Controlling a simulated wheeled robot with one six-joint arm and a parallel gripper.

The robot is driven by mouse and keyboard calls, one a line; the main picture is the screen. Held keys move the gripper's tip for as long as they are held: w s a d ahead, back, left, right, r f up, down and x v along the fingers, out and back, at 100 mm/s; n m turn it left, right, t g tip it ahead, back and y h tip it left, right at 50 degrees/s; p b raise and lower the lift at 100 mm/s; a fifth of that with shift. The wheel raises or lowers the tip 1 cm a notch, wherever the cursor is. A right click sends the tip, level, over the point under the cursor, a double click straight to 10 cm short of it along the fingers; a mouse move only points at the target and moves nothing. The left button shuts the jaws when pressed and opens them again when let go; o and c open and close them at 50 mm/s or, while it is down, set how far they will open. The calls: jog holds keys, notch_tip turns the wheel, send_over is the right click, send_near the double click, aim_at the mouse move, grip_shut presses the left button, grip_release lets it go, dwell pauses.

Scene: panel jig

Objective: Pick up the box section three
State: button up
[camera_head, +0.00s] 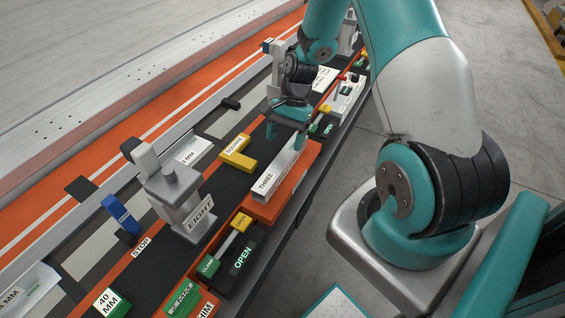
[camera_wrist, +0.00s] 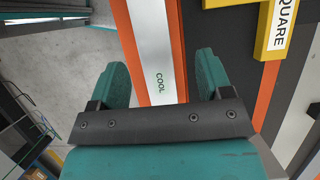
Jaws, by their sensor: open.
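The box section three (camera_head: 277,172) is a long pale bar with the word THREE on its near end. It lies in an orange tray (camera_head: 262,208) at the middle of the head view. My gripper (camera_head: 286,135) is open at the bar's far end. In the wrist view the bar (camera_wrist: 150,40) runs between the two teal fingers of my gripper (camera_wrist: 162,78), with the word COOL on its top. A gap shows on both sides of the bar. How far the fingertips reach down beside it I cannot tell.
A yellow SQUARE block (camera_head: 237,153) lies left of the tray. A grey clamp marked EIGHT (camera_head: 185,195) stands further left. A green and yellow CLAMP/OPEN lever (camera_head: 226,248) is at the tray's near end. More fittings (camera_head: 345,95) stand beyond my gripper.

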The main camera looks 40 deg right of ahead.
aim_at(282, 159)
jog(key=x, duration=0.2)
jog(key=s+p+x, duration=0.1)
jog(key=x, duration=0.1)
jog(key=shift+s+a+f, duration=0.1)
jog(key=shift+a+f, duration=0.3)
jog(key=shift+f, duration=0.25)
jog(key=shift+c, duration=0.2)
jog(key=c, duration=1.1)
jog(key=shift+c, duration=0.2)
jog(key=shift+r, duration=0.2)
